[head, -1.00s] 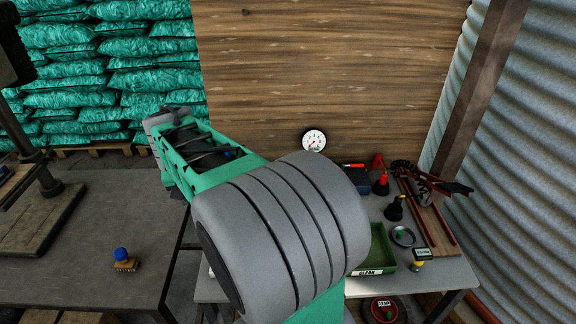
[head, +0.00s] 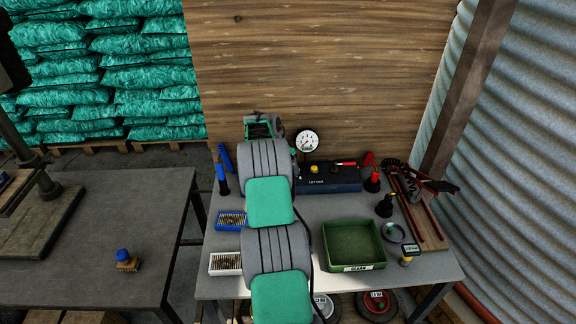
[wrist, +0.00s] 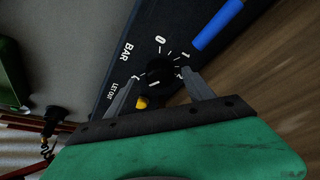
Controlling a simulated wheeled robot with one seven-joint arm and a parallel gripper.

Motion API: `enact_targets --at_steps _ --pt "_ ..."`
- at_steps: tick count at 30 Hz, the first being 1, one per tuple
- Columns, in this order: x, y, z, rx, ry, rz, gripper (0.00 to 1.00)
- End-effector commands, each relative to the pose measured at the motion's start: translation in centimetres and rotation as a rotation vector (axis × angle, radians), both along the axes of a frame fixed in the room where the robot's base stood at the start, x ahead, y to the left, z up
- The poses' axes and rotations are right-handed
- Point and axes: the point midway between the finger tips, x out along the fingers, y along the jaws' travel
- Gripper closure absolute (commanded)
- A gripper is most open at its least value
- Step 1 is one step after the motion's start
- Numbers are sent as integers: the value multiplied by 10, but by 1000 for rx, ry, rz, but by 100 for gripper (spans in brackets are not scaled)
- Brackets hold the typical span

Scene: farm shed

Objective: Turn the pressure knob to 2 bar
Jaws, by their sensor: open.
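The pressure knob (wrist: 160,72) is a small black dial on the dark panel (wrist: 118,62) in the wrist view, with 0, 1 and BAR printed around it. My gripper (wrist: 160,77) is open, with one finger on each side of the knob. Whether the fingers touch it is unclear. A small white mark shows near the knob's lower edge; its exact setting is hard to read. In the head view the dark blue box (head: 342,186) stands at the back of the bench; my arm hides the knob and my fingertips there. A round white gauge (head: 307,142) stands above the box; its reading is too small.
A yellow button (wrist: 142,103) marked LET OUT sits close beside one finger, and a blue bar (wrist: 216,25) lies beyond the knob. Blue (head: 222,178) and red (head: 372,180) nozzle-like tools flank the box. A green tray (head: 354,240) stands in front.

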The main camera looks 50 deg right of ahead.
Motion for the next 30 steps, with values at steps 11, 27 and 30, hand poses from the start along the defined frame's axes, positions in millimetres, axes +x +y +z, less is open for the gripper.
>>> enact_targets --at_steps 11,27,30 --pt "0 -4 -11 -1 0 1 40" --pt "0 -4 -11 0 0 2 84" --pt "0 -4 -11 0 0 2 92"
